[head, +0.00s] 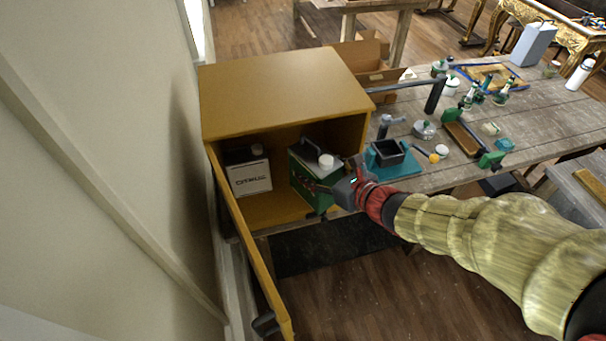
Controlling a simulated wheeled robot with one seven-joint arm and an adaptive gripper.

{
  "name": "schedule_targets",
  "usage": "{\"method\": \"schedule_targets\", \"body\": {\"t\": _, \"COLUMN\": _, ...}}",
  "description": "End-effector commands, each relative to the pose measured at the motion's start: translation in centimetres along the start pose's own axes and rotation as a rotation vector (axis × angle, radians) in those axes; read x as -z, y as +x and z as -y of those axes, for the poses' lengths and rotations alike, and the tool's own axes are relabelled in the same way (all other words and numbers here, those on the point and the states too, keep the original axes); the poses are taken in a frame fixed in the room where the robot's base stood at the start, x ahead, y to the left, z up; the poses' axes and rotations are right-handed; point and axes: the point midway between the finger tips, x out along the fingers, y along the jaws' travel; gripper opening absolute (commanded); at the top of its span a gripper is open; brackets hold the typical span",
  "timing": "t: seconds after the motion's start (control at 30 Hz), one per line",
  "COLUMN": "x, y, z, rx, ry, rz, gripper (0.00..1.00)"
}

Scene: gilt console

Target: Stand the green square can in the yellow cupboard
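The yellow cupboard (275,90) stands at the left end of the wooden table with its door (249,247) swung open towards me. The green square can (306,177), with a white cap and a dark handle on top, is upright at the right side of the cupboard's opening. Its base is at or just above the cupboard floor; I cannot tell which. My gripper (328,189) reaches in from the right and is at the can's near right side. Its fingers are partly hidden, and I cannot tell whether they are closed on the can.
A white and black can (249,177) stands inside the cupboard on the left. A teal holder with a black box (389,155) is on the table right of the cupboard, among bottles and tools. An open cardboard box (365,65) is behind. The wall is close on the left.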

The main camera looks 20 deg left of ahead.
Motion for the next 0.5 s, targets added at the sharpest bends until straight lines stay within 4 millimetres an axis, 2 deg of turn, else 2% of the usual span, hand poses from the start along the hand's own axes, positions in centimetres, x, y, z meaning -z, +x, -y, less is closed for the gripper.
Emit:
{"method": "schedule_targets", "body": {"t": 0.1, "x": 0.0, "y": 2.3, "z": 0.8, "rx": -0.001, "ry": 0.001, "rz": 0.002, "gripper": 0.0}}
{"method": "schedule_targets", "body": {"t": 0.4, "x": 0.3, "y": 7.6, "z": 2.9, "rx": 0.0, "ry": 0.001, "rz": 0.003, "gripper": 0.0}}
{"method": "schedule_targets", "body": {"t": 0.5, "x": 1.6, "y": 9.4, "z": 3.3, "rx": -0.001, "ry": 0.002, "rz": 0.001, "gripper": 0.0}}
